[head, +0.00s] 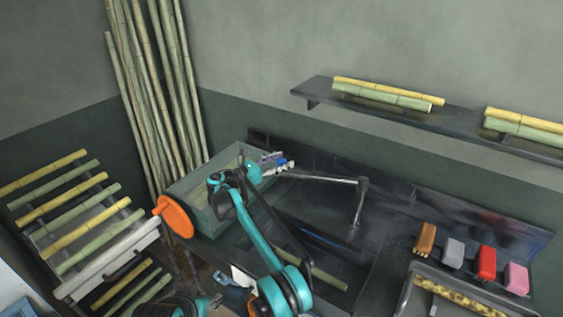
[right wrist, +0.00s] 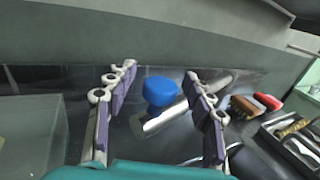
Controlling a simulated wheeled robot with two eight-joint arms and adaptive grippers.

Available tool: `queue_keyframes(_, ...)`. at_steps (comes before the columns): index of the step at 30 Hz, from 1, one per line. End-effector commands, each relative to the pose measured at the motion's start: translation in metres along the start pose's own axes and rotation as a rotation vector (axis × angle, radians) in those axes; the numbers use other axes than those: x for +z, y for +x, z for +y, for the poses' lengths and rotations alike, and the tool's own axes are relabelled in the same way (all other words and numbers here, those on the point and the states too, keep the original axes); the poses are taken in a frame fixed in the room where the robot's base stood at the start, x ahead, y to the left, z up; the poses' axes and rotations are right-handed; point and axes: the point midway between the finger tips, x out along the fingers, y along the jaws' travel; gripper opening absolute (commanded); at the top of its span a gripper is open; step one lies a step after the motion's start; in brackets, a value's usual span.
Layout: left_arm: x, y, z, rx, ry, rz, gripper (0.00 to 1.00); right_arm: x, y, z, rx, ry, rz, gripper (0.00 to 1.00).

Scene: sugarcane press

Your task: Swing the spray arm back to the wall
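The spray arm (head: 325,178) is a grey metal tube over the dark sink, bending down at its right end (head: 360,203). Its blue end knob (right wrist: 160,90) shows in the right wrist view, with the metal tube (right wrist: 215,82) running off right behind the finger. My right gripper (head: 277,163) is at the tube's left end. In the right wrist view my right gripper (right wrist: 158,82) is open, its two fingers apart on either side of the knob, with gaps visible. My left gripper (head: 212,301) is low at the bottom edge, small and partly cut off; its opening is unclear.
A glass-sided tank (head: 185,188) stands left of the sink, with an orange disc (head: 174,216) before it. A cane rack (head: 85,225) is at left. Brushes and sponges (head: 486,262) and a tray (head: 408,290) are at right. A wall shelf (head: 460,125) holds canes.

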Motion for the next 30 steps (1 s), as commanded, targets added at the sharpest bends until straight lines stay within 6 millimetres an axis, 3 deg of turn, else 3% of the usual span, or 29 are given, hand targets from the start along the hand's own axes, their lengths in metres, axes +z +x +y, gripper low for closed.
queue_keyframes(8,0.000,0.000,0.000,0.000,0.000,0.000,0.41,0.001,-0.010,0.000,0.000,0.000,-0.001,0.52)
queue_keyframes(21,0.000,0.000,0.000,0.000,0.000,0.000,0.41,0.000,-0.098,0.001,0.003,0.000,0.000,0.52)
queue_keyframes(30,0.000,0.000,0.000,0.000,0.000,0.000,0.41,0.000,-0.120,-0.001,0.004,0.000,0.000,0.52)
